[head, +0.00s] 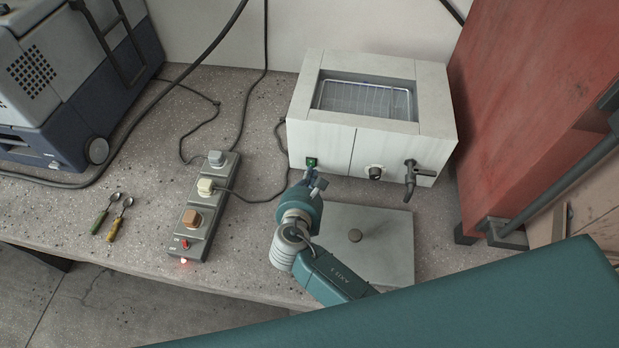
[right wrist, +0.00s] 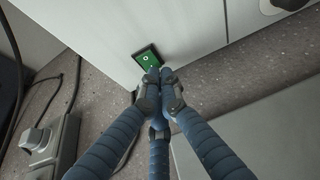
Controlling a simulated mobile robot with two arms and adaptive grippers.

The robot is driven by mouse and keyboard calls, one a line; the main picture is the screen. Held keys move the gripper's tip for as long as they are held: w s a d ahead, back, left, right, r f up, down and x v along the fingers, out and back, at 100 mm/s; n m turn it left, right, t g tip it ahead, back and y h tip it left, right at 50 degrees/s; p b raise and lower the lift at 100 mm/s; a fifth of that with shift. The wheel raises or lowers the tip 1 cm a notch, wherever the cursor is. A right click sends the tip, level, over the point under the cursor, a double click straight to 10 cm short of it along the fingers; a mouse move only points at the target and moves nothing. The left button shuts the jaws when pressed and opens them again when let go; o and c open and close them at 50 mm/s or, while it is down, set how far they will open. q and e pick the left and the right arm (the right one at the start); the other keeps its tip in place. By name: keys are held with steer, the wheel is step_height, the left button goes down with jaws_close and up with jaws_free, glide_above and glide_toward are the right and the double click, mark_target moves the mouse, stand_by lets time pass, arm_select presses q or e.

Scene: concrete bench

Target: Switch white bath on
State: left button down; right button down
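The white bath (head: 321,139) stands at the back of the bench, with an open water basin on top and a knob and tap on its front. Its green rocker switch (head: 311,162) is at the lower left of the front face; the switch also shows in the right wrist view (right wrist: 147,56), in a black frame. My right gripper (head: 316,181) is just in front of the switch. In the right wrist view its fingers (right wrist: 160,78) are together and empty, with the tips at the switch's lower edge. I cannot tell whether they touch it. My left gripper is not in view.
A power strip (head: 208,210) with several plugs and a red light lies left of the bath. Two small spoons (head: 112,214) lie further left. A flat grey lid (head: 385,240) with a knob lies in front of the bath. A red block (head: 530,100) stands on the right.

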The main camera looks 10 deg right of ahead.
steer(key=b, duration=0.1)
steer(key=f+t+b, duration=0.1)
steer(key=b, duration=0.1)
steer(key=shift+w+d, duration=0.2)
steer(key=shift+w, duration=0.1)
steer(key=shift+w+r+t+h, duration=0.1)
steer(key=shift+r+t+h, duration=0.1)
steer(key=shift+t+h, duration=0.1)
steer(key=shift+r+p, duration=0.15)
steer(key=shift+p, duration=0.25)
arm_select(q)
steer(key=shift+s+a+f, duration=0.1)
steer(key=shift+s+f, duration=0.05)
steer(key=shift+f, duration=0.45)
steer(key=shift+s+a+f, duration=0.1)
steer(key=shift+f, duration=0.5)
arm_select(e)
steer(key=shift+d, duration=0.1)
